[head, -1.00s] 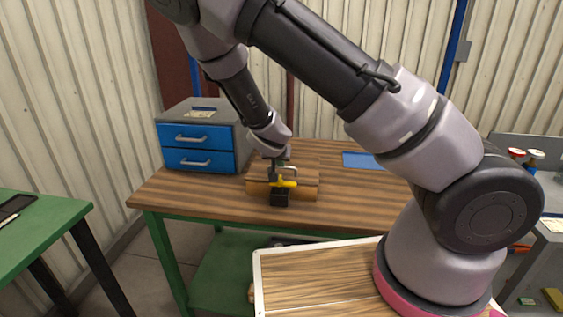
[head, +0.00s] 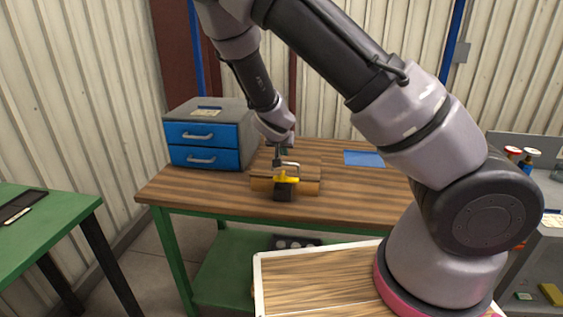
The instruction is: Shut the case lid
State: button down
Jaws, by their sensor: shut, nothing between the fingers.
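The case is a small brown wooden box (head: 306,186) near the front edge of the wood-topped table. Its upper face looks flat and low, which fits a lid lying down, but my gripper hides its middle, so I cannot tell whether the lid is fully shut. A pale bar-shaped handle shows on the case beside the gripper.
A grey cabinet with two blue drawers (head: 202,147) stands left of the case. A blue sheet (head: 364,158) lies flat to the right. A green table (head: 45,225) is at the left. Bare tabletop (head: 350,200) lies right of the case.

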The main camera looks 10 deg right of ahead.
jog(key=s+a+f, duration=0.3)
jog(key=s+f, duration=0.2)
jog(key=s, duration=0.3)
jog(key=s+d+r+m+g+y, duration=0.1)
jog(key=s+d+r+y, duration=0.15)
jog(key=r, duration=0.55)
jog(key=s+d+r+g+y, duration=0.15)
jog(key=d+r, duration=0.25)
jog(key=r, duration=0.4)
jog(key=s+d+r+m+g+y, duration=0.1)
jog(key=s+d+r+y, duration=0.15)
jog(key=r, duration=0.55)
jog(key=s+d+r+t+h, duration=0.1)
jog(key=s+d+r, duration=0.2)
jog(key=s+r, duration=0.3)
jog(key=s+d+r+n+t+h, duration=0.1)
jog(key=s+d+r, duration=0.3)
jog(key=r, duration=0.3)
jog(key=shift+s+d, duration=0.25)
jog(key=shift+s, duration=0.65)
